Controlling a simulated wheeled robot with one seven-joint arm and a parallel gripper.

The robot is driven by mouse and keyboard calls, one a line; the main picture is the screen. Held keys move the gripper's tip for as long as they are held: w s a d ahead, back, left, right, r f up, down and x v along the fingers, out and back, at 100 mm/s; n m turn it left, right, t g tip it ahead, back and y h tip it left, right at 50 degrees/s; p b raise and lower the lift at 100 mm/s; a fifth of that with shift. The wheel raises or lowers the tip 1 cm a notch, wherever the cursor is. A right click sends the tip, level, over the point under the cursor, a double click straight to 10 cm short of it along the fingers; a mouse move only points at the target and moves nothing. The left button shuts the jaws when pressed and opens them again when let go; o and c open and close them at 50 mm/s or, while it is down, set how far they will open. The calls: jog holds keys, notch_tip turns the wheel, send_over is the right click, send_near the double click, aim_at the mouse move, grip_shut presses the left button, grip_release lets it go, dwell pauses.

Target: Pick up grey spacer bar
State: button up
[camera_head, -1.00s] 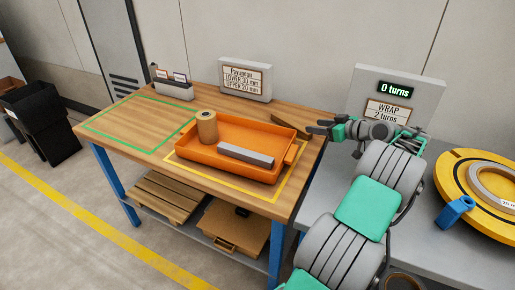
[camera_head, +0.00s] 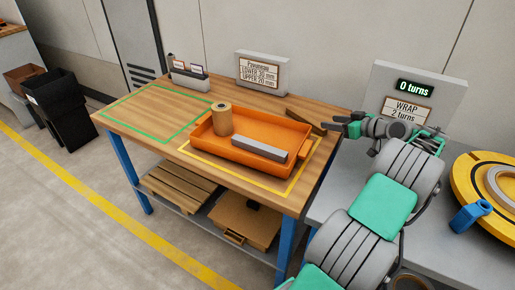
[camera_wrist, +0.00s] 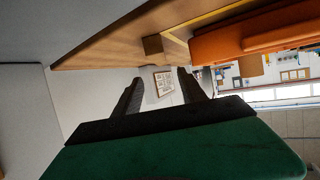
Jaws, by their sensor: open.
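The grey spacer bar (camera_head: 259,149) lies in the front right part of the orange tray (camera_head: 215,148) on the wooden table. A tan roll (camera_head: 222,119) stands upright in the same tray, to the bar's left. My gripper (camera_head: 335,123) is open and empty beyond the table's right edge, to the right of the tray and apart from the bar. In the wrist view my gripper's two fingers (camera_wrist: 164,90) are spread with nothing between them. The tray's orange side (camera_wrist: 225,43) shows at the upper right there; I cannot make out the bar in that view.
A brown block (camera_head: 305,121) lies near the table's back right corner, close to my gripper. A sign (camera_head: 262,72) and a card holder (camera_head: 190,79) stand at the back. The green-outlined area (camera_head: 155,116) is empty. A yellow coil (camera_head: 485,185) and blue piece (camera_head: 470,216) are at right.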

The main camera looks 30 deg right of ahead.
jog(key=shift+o, duration=0.3)
jog(key=w+a+r, duration=0.1)
jog(key=a+r, duration=0.1)
jog(key=w+a+r+n, duration=0.1)
jog(key=w+a+r, duration=0.1)
jog(key=r, duration=0.1)
jog(key=w+a+r+n, duration=0.1)
jog(key=a+r, duration=0.1)
jog(key=r, duration=0.1)
jog(key=shift+w+y, duration=0.25)
jog(key=shift+y, duration=0.15)
jog(key=a+r, duration=0.2)
jog(key=a, duration=0.3)
jog(key=n+g+y, duration=0.2)
jog(key=y, duration=0.2)
send_near(261, 145)
jog(key=w, duration=0.1)
jog(key=a, duration=0.1)
jog(key=w+a, duration=0.1)
jog(key=shift+w+f, duration=0.25)
jog(key=shift+w, duration=0.1)
jog(key=shift+f+g, duration=0.15)
jog(key=shift+g, duration=0.15)
jog(key=x, duration=0.3)
jog(key=b+x, duration=0.1)
jog(key=x, duration=0.3)
jog(key=shift+w+d+f, duration=0.1)
jog(key=shift+w+f, duration=0.15)
jog(key=shift+f, duration=0.05)
grip_shut()
